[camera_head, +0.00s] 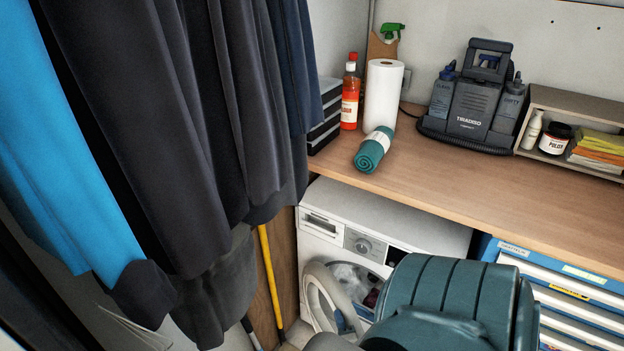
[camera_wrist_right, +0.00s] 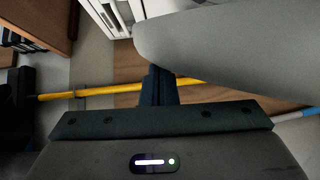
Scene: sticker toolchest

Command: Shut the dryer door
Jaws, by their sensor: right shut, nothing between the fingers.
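The white front-loading dryer (camera_head: 424,232) stands under the wooden worktop in the head view. Its round door (camera_head: 318,286) hangs open, swung out to the left, with laundry (camera_head: 349,280) visible in the drum opening. My right arm covers the dryer's lower right part. My right gripper's fingers (camera_wrist_right: 158,86) are closed together and empty in the right wrist view; in the head view they are hidden. A large smooth grey shape lies just beyond the fingertips in the wrist view; I cannot tell whether it is the door or touches them. My left gripper is not in view.
Dark and blue clothes (camera_head: 190,120) hang at the left. A yellow pole (camera_head: 271,285) leans beside the dryer and also shows in the wrist view (camera_wrist_right: 100,91). A blue tool chest (camera_head: 560,285) stands to the right. The worktop (camera_head: 480,188) holds bottles, rolls and a cleaner.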

